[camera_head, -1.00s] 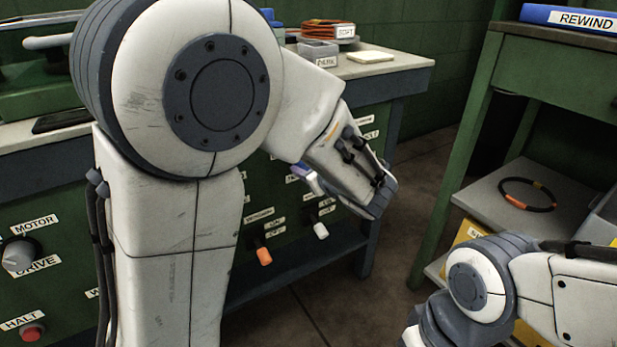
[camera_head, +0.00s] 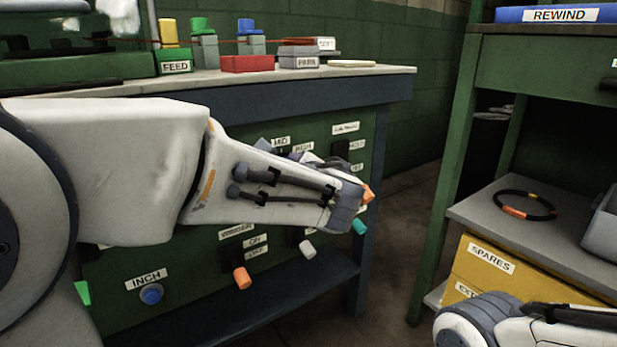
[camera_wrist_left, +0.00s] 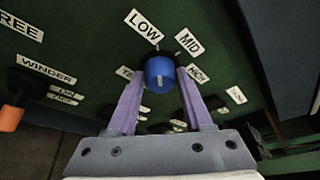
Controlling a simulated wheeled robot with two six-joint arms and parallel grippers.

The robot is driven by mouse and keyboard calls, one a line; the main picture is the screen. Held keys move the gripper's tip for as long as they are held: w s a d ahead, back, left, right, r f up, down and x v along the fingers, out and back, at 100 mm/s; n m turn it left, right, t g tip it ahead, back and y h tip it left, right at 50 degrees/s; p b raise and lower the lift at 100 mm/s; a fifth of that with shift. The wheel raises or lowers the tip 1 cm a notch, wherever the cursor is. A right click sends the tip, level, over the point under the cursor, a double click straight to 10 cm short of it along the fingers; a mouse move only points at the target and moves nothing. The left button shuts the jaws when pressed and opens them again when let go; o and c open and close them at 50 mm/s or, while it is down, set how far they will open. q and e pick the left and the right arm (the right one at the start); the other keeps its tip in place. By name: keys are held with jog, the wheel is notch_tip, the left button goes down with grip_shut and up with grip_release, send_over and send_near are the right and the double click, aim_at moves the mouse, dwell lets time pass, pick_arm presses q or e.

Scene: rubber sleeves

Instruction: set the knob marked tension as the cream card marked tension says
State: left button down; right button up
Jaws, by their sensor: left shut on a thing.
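In the left wrist view, a blue knob (camera_wrist_left: 160,72) sits on the green panel between the two purple fingers of my left gripper (camera_wrist_left: 161,78), which is shut on it. A pale mark shows on the knob; I cannot tell surely which setting it points to. Labels LOW (camera_wrist_left: 144,26), MID (camera_wrist_left: 188,41) and HIGH (camera_wrist_left: 197,74) stand around it. A label to its left is mostly hidden by a finger, so its name cannot be read. In the head view my left wrist hides the knob. A cream slab or card (camera_head: 352,63) lies on the bench; no writing is legible on it.
An orange lever (camera_head: 242,278) under WINDER, a pale lever (camera_head: 307,249) and a teal lever (camera_head: 359,227) stick out below and beside the wrist. A blue INCH button (camera_head: 151,294) is lower left. A shelf (camera_head: 482,210) with a cable ring stands right, across a floor gap.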

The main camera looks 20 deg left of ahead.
dwell(0.3)
pick_arm(q)
jog(key=shift+c, duration=1.6)
grip_release()
jog(key=p+v, duration=0.4)
jog(key=v, duration=0.6)
jog(key=shift+s+d+p, duration=0.15)
jog(key=shift+p, duration=0.15)
